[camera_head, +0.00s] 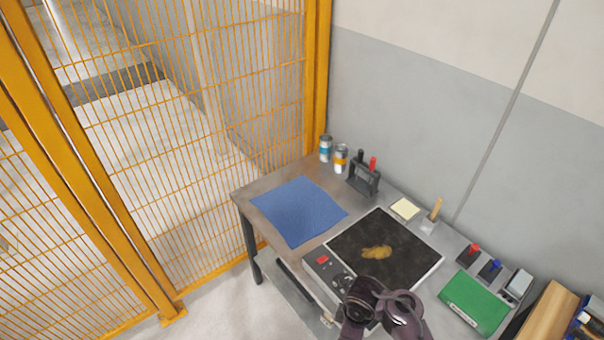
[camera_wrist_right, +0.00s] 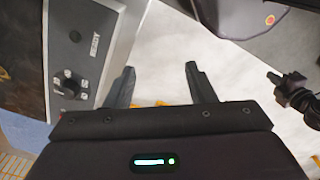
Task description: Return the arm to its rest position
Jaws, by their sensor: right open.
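My right arm comes into the head view from the bottom edge, with dark purple rounded links in front of the table's front edge. Its fingers cannot be made out there. In the right wrist view my right gripper (camera_wrist_right: 160,84) is open, its two black fingers apart with nothing between them. It is beside a grey control panel (camera_wrist_right: 88,45) with a black knob, over pale floor. My left gripper cannot be identified in either view; a dark jointed part at the right edge of the wrist view is unclear.
The metal table (camera_head: 247,192) holds a blue cloth (camera_head: 298,210), a black plate (camera_head: 350,238) with a brown patch (camera_head: 376,252), two cans, a small rack and a green board (camera_head: 474,302). A yellow mesh fence (camera_head: 200,110) stands left. A grey wall rises behind.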

